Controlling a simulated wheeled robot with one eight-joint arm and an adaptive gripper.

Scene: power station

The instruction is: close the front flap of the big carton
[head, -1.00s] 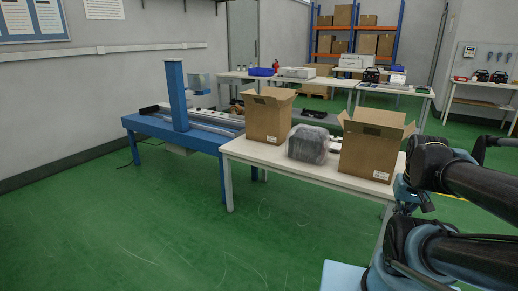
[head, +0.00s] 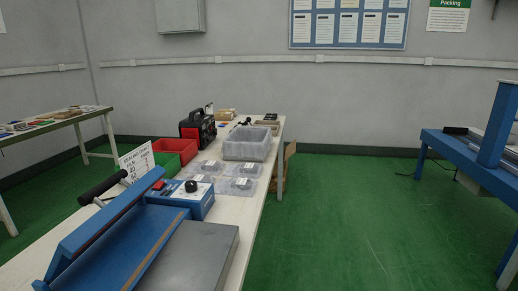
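The big carton with its front flap is not in the current head view. No open box with flaps shows clearly on the tables in front of me. A brown cardboard piece (head: 289,152) shows beyond the right side of the near table, mostly hidden, and I cannot tell what it is. My gripper and arm are not in view.
A long white table (head: 240,262) runs ahead, bearing a blue sealer (head: 188,196), a grey plate (head: 195,258), a clear bin (head: 248,143) and a red bin (head: 176,147). A blue bench (head: 460,150) stands at right. Green floor (head: 345,210) between them is free.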

